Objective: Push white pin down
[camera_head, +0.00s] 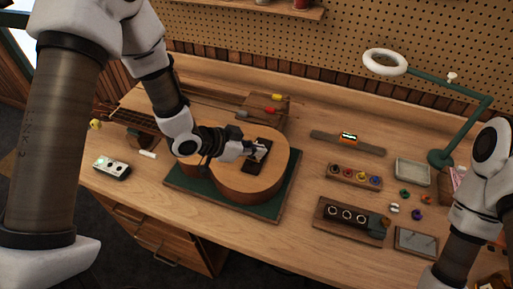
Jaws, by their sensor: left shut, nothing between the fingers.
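A wooden ukulele (248,184) lies face up on a green mat (205,192) in the middle of the bench, its neck pointing to the upper left. Its dark bridge (253,167) is near the right part of the body. My left gripper (260,151) is shut and empty, its fingertips over the bridge. I cannot tell whether they touch it. The white pin cannot be made out; it is too small or hidden by the fingers. My right arm comes in at the right edge, with its gripper out of view.
Right of the ukulele are a block of coloured pegs (354,177), a dark holder with white rings (349,217), loose coloured parts and a grey tray (411,172). A green-armed ring lamp (385,62) stands behind.

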